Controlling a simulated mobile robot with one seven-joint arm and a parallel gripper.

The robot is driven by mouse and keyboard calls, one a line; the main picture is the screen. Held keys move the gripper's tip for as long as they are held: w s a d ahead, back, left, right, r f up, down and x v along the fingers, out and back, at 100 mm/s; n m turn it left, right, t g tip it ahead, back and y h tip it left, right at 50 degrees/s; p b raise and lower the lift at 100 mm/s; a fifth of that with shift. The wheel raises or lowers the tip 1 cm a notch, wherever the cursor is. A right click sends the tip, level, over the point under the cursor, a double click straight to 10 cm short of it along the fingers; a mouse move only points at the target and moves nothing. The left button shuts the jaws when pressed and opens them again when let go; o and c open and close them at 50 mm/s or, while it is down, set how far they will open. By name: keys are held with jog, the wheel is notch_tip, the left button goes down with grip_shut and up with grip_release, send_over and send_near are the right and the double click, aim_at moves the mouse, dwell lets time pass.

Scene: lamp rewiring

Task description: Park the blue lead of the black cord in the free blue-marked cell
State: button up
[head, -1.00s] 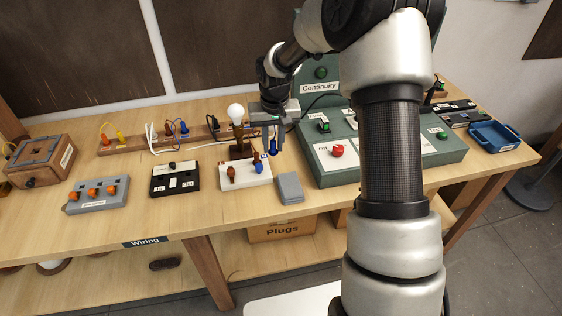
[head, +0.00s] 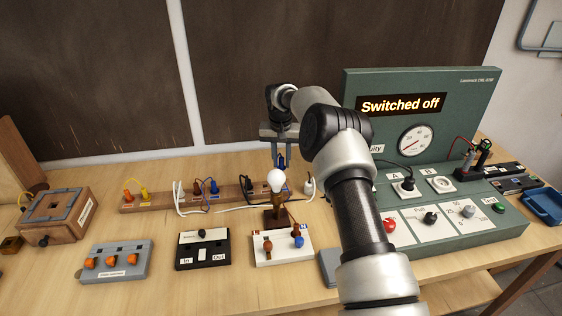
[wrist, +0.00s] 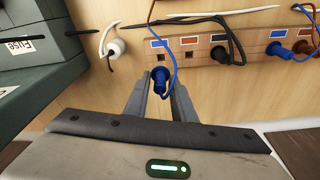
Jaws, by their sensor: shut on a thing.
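My gripper (wrist: 160,95) is shut on the blue plug (wrist: 160,77) of a blue lead (wrist: 175,55). In the head view my gripper (head: 281,160) is above the back of the bench, behind the lamp bulb. The wooden rail (wrist: 206,72) has colour-marked cells. In the wrist view an empty cell with a blue mark (wrist: 188,42) lies beside an empty brown-marked cell (wrist: 161,57). A black plug (wrist: 226,55) and another blue plug (wrist: 277,49) sit farther along the rail.
A white plug (wrist: 116,46) lies beside the rail's end. The lamp bulb (head: 275,180) stands behind a white terminal board (head: 270,260). The green test panel (head: 460,240) is to the right.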

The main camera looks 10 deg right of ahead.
aim_at(281, 168)
jog(key=shift+f+b, duration=1.7)
jog(key=shift+f, duration=1.4)
jog(key=shift+f+b, duration=0.5)
jog(key=shift+f, duration=0.05)
jog(key=o, duration=1.1)
